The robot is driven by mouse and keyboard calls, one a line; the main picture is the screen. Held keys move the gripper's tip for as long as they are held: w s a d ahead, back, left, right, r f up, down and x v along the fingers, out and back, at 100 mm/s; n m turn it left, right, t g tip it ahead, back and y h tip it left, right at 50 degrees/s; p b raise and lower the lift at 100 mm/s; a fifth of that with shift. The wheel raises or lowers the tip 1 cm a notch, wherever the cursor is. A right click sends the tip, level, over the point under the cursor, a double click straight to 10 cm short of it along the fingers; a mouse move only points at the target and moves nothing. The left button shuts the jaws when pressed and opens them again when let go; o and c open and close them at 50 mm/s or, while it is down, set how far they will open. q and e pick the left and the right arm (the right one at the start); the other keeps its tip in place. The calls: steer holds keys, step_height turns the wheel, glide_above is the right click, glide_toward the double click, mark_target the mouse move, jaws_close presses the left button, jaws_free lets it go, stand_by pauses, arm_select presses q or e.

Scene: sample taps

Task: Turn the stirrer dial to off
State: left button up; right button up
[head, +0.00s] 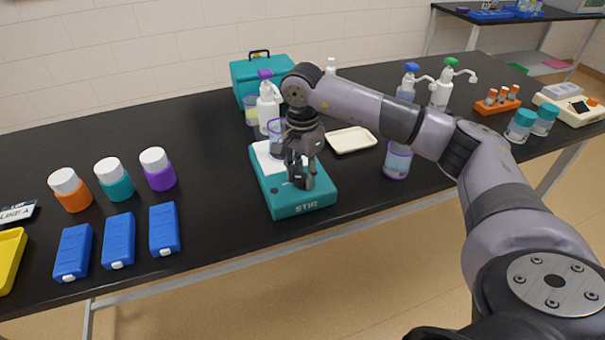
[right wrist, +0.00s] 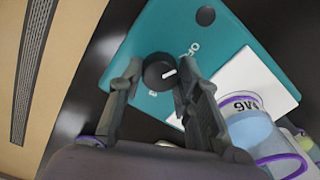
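The teal stirrer (head: 294,205) stands near the table's front edge, marked STIR on its front. Its black round dial (right wrist: 160,71) shows in the right wrist view, with a white pointer mark towards the right of the picture. My right gripper (head: 300,183) is low over the stirrer's front, hiding the dial in the head view. In the right wrist view its fingers (right wrist: 157,78) are apart, one on each side of the dial; I cannot tell whether they touch it. My left gripper is not in view.
A clear purple-rimmed beaker (right wrist: 252,130) is by the stirrer's white plate (right wrist: 240,82). Another beaker (head: 397,160) and a cream tray (head: 351,140) are to the right. Blue boxes (head: 118,240) and capped jars (head: 158,170) are left.

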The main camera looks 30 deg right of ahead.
mark_target(302, 177)
steer(key=o, duration=0.4)
step_height(302, 177, up, 12)
stand_by(0.7)
stand_by(0.4)
